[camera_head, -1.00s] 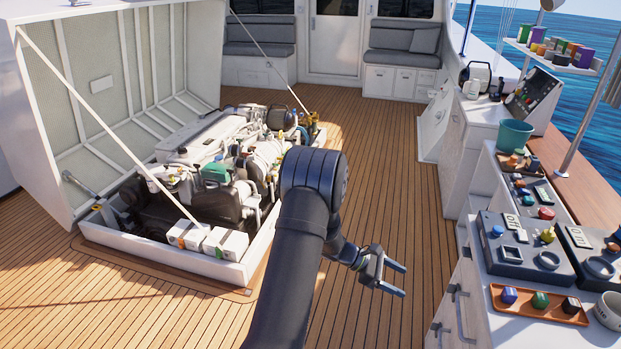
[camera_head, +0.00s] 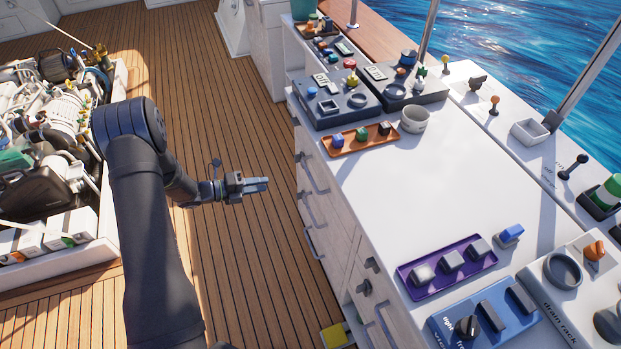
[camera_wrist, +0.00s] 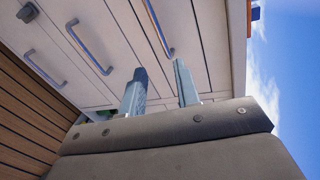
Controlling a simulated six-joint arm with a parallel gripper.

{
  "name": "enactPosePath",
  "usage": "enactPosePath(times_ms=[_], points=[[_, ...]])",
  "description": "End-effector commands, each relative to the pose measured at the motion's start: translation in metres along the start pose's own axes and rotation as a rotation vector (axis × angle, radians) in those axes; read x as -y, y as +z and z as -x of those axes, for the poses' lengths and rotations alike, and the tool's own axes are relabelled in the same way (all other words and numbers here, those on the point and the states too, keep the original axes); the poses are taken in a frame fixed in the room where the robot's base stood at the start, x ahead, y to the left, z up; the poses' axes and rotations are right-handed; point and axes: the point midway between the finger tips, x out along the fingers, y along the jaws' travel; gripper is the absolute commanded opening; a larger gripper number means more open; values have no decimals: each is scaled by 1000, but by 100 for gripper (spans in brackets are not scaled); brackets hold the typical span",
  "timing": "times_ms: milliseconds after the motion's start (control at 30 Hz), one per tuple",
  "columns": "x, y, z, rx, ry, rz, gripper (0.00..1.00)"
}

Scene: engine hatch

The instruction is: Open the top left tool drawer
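The white tool cabinet (camera_head: 335,215) stands to the right of my arm, its drawer fronts facing the deck. The top left drawer's bar handle (camera_head: 313,178) is high on the left column, with two more handles below it. These drawers look shut. My gripper (camera_head: 262,185) is in front of the cabinet, left of that handle and apart from it, fingers pointing right. In the wrist view, my gripper (camera_wrist: 160,84) has its two fingers apart with nothing between them. The handle nearest the cabinet's top edge (camera_wrist: 158,28) shows beyond the fingertips, tilted in the picture.
The countertop holds an orange tray (camera_head: 350,144), a cup (camera_head: 415,119), a purple tray (camera_head: 440,285) and switch panels (camera_head: 480,318). The open engine bay (camera_head: 50,170) is at the left. Clear wooden deck (camera_head: 250,250) lies between it and the cabinet.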

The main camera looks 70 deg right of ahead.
Motion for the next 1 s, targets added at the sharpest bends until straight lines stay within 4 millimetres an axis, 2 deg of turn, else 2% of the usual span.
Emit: enactPosePath(times_ms=[133, 267, 367, 800, 1000], points=[[-5, -2, -4, 3, -13, 115, 30], [-5, -2, -11, 2, -16, 138, 30], [-5, -2, -24, 0, -16, 136, 30], [-4, -2, -118, 0, -15, 134, 30], [-3, -2, -155, 1, -15, 135, 30]])
